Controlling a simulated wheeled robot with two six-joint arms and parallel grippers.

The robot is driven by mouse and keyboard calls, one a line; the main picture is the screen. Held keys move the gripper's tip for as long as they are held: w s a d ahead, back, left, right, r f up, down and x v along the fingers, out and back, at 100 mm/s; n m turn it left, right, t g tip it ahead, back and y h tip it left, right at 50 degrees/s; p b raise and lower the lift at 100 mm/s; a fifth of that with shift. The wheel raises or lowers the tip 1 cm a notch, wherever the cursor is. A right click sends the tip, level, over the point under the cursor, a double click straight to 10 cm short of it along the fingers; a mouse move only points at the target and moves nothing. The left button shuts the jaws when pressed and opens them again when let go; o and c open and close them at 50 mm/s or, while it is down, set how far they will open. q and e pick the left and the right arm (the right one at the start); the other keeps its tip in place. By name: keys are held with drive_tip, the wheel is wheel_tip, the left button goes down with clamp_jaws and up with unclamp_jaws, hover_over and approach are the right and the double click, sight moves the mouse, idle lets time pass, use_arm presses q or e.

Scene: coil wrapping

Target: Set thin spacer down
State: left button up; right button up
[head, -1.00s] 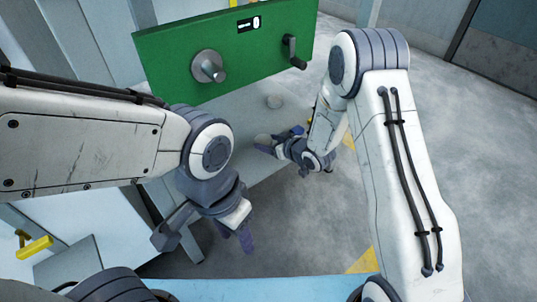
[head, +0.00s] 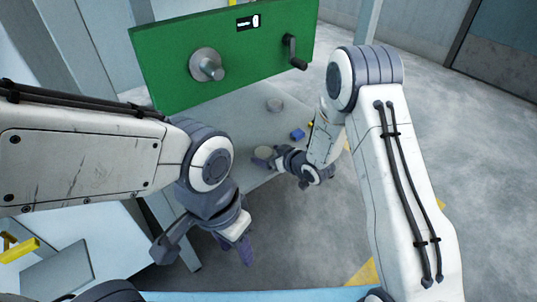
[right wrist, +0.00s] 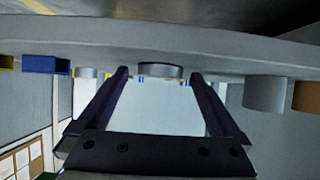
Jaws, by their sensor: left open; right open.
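A pale flat disc (head: 263,152), which looks like the thin spacer, lies on the grey bench (head: 225,125) in the head view. My right gripper (head: 277,158) is open just right of it, low at the bench's edge. In the right wrist view, where the bench surface is at the top, a short grey disc (right wrist: 160,71) shows between the spread fingertips of the right gripper (right wrist: 159,75). I cannot tell whether the fingers touch it. My left gripper (head: 206,250) is open and empty, away from the bench at the lower left.
A green panel (head: 225,55) with a round hub (head: 206,64) and a crank handle (head: 293,52) stands behind the bench. Another small disc (head: 274,104) and a blue block (head: 298,134) are on the bench. The right wrist view also shows a grey cylinder (right wrist: 266,95) and a brown one (right wrist: 307,96).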

drive_tip(key=shift+r, duration=0.25)
drive_tip(key=p+v, duration=0.6)
drive_tip(key=v, duration=0.5)
drive_tip(key=s+a+r+g+h, duration=0.1)
drive_tip(key=s+r, duration=0.4)
drive_tip(key=s, duration=0.5)
drive_tip(key=s+a+r+g+h, duration=0.1)
drive_tip(key=s+r+g+h, duration=0.2)
drive_tip(key=s, duration=0.7)
drive_tip(key=s+a+r+g+h, duration=0.1)
drive_tip(key=s+r+g, duration=0.4)
drive_tip(key=s, duration=0.5)
wheel_tip(320, 180, up, 3)
drive_tip(key=shift+f+g+h, duration=0.1)
drive_tip(key=shift+g+h, duration=0.3)
drive_tip(key=shift+h, duration=0.2)
wheel_tip(320, 180, up, 52)
drive_tip(key=p, duration=5.2)
